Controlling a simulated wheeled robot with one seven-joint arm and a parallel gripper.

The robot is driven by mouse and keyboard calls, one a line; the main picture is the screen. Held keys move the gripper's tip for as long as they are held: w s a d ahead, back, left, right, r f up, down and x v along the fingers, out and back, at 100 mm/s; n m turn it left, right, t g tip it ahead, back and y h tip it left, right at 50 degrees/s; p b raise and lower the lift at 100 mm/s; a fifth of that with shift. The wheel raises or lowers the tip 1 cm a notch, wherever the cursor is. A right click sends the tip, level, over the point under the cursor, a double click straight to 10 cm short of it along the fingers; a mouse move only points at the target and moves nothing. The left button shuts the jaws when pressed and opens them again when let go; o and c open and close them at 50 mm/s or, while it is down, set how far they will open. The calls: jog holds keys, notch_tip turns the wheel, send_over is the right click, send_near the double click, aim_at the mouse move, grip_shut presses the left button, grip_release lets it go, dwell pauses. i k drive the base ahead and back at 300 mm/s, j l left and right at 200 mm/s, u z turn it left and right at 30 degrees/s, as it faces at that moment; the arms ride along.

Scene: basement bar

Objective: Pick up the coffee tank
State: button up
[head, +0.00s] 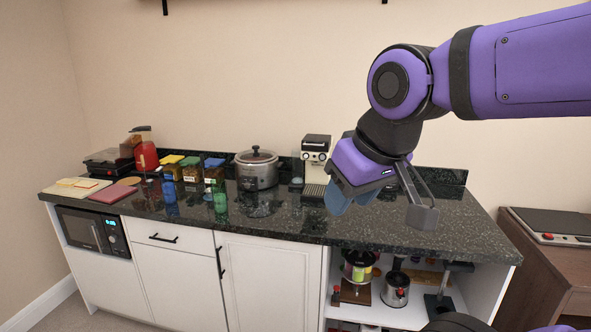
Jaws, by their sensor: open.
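I cannot clearly pick out a coffee tank. A cream and black coffee machine (315,158) stands at the back of the dark counter, just left of my gripper (351,204). My gripper is open over the counter, in front and to the right of the machine, tilted down. Bluish parts show under its purple body; I cannot tell how far they are from the counter top. My gripper and wrist hide the counter behind them, to the right of the machine. I see nothing held.
A silver slow cooker (257,170) stands left of the coffee machine. Lidded jars (192,170), a green bottle (220,199) and a red appliance (146,156) stand further left. The counter (290,221) is clear along its front right. An open shelf (396,312) below holds pots.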

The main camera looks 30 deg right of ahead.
aim_at(297, 164)
jog(key=i+l+u, duration=0.25)
jog(key=i, duration=0.2)
jog(key=i+l+u, duration=0.3)
jog(key=i+u, duration=0.5)
jog(key=i, duration=0.35)
jog(key=i+z, duration=0.2)
jog(key=z, duration=0.15)
jog(key=i+z, duration=0.15)
jog(key=z, duration=0.2)
jog(key=i+z, duration=0.1)
jog(key=z, duration=0.35)
jog(key=i+l+z, duration=0.1)
jog(key=z, duration=0.4)
jog(key=i+z, duration=0.15)
jog(key=z, duration=0.3)
jog(key=i+j+z, duration=0.1)
jog(key=z, duration=0.35)
